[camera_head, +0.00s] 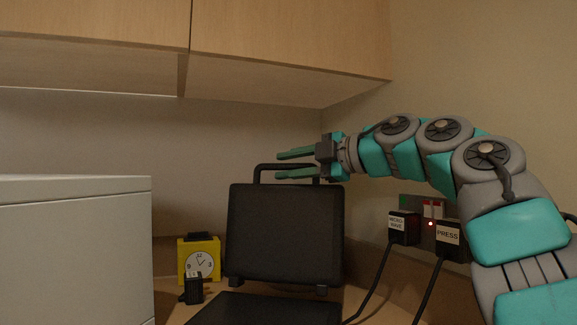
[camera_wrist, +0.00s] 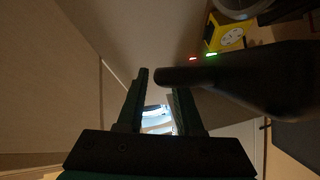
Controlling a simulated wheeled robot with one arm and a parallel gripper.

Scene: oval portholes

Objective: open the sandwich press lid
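The sandwich press is black. Its lid (camera_head: 285,232) stands nearly upright, raised off the lower plate (camera_head: 265,309), in the head view. The lid's bar handle (camera_head: 258,175) sticks up from its top edge. My gripper (camera_head: 278,165) is at the handle's height, fingers pointing left, with a clear gap between them. In the wrist view the fingers (camera_wrist: 160,82) are also apart. A dark rounded bar, apparently the handle (camera_wrist: 240,82), reaches in from the right and overlaps one finger. I cannot tell whether the fingers touch it.
A pale box-shaped appliance (camera_head: 75,250) fills the left. Plugs labelled MICROWAVE (camera_head: 403,229) and PRESS (camera_head: 450,239) sit at the wall outlet. Wooden cabinets (camera_head: 290,45) hang above.

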